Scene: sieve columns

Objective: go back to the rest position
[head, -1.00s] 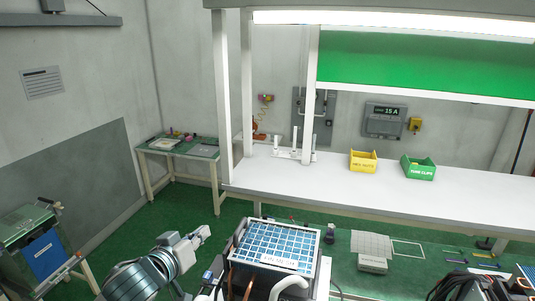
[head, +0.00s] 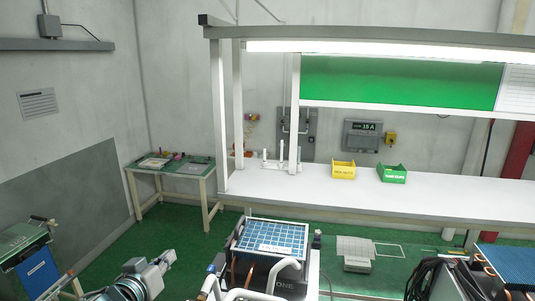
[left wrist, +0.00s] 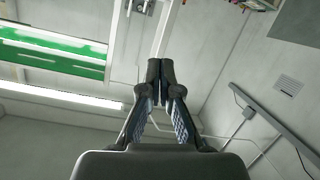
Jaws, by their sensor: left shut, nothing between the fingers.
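My left gripper (head: 166,259) shows low in the head view, left of the blue grid-topped unit and apart from it. In the left wrist view its two dark fingers (left wrist: 160,68) meet at the tips, with nothing between them. The wrist camera sees wall, a lamp and the green panel beyond the fingers, so no object is close to the tips. My right gripper does not show in either view.
The blue grid-topped unit (head: 272,238) stands in front of me. Beyond is a long white bench (head: 300,185) with a yellow bin (head: 343,170) and a green bin (head: 392,174). A small table (head: 190,168) stands at the back left. Green floor (head: 185,235) lies open between.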

